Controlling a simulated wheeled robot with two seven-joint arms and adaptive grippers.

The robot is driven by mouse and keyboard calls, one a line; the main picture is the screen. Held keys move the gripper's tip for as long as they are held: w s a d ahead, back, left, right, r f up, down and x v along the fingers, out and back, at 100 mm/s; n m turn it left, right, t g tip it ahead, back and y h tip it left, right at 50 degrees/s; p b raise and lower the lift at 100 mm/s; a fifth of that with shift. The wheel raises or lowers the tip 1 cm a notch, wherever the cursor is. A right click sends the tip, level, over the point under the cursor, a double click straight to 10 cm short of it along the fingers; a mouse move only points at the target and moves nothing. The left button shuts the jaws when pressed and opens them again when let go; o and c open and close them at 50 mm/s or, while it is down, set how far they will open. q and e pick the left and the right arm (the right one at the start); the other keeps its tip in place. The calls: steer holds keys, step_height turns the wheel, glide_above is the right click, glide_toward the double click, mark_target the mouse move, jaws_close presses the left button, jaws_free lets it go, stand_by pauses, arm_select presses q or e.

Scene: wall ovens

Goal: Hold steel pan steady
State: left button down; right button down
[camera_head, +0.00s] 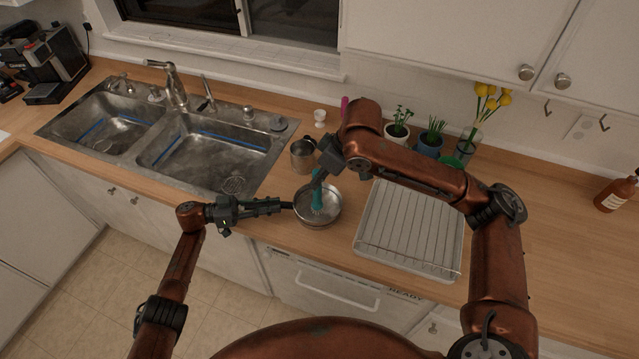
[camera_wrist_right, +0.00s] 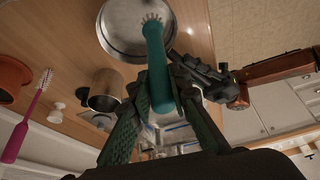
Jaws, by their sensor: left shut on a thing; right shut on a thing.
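The steel pan (camera_head: 331,218) is a small round pan on the wooden counter, near its front edge between the sink and the drying rack. It also shows at the top of the right wrist view (camera_wrist_right: 116,42). My left gripper (camera_head: 281,206) is shut on the pan's handle, at the pan's left side. My right gripper (camera_head: 321,178) is above the pan, shut on a teal brush (camera_head: 316,195). The brush (camera_wrist_right: 156,70) points down, its bristle end over the pan's inside. Whether the bristles touch the pan is unclear.
A steel mug (camera_head: 303,156) stands just behind the pan. The double sink (camera_head: 213,148) is at left, a wire drying rack (camera_head: 411,229) at right. Potted plants (camera_head: 397,131) stand along the wall. A magenta brush (camera_wrist_right: 28,120) is also near. The right counter is mostly clear.

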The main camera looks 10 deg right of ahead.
steer(key=shift+r, duration=0.2)
steer(key=shift+r, duration=1.4)
arm_select(q)
steer(key=c, duration=1.7)
jaws_free()
steer(key=shift+a, duration=0.1)
